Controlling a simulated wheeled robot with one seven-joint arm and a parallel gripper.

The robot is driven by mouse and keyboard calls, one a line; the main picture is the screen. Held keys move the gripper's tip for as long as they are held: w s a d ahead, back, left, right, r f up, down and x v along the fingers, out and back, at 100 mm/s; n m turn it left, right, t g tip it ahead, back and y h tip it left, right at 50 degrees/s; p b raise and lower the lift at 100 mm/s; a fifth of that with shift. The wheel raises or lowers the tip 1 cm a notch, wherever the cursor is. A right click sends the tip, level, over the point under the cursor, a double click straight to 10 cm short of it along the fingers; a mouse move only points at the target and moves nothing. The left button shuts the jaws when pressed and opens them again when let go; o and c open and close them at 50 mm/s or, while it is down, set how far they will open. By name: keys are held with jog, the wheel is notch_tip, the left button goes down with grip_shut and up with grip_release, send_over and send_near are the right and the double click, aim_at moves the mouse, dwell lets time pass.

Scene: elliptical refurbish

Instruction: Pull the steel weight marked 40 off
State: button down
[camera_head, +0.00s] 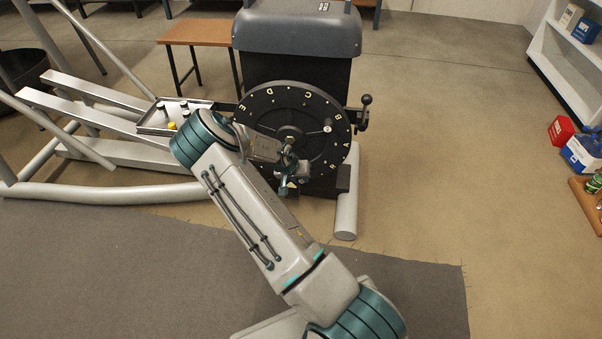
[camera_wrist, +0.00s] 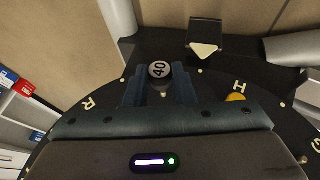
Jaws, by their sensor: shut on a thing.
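The steel weight marked 40 (camera_wrist: 159,70) shows in the wrist view as a small round end with a dark number, between my two fingers. My gripper (camera_wrist: 159,88) is shut on it. The weight sits at the black lettered disc (camera_wrist: 75,108), near its rim; I cannot tell whether it is still seated there. In the head view the disc (camera_head: 262,104) stands upright on the machine's side, and my gripper (camera_head: 290,178) is at its lower part. My arm and wrist hide the disc's lower left and the weight in that view.
A black ball-ended lever (camera_head: 365,112) juts out at the disc's right. A yellow piece (camera_wrist: 236,97) is on the disc.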

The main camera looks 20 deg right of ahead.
jog(key=s+a, duration=0.8)
jog(key=s, duration=0.3)
jog(key=shift+s+p, duration=0.25)
jog(key=shift+p, duration=0.1)
dwell(0.5)
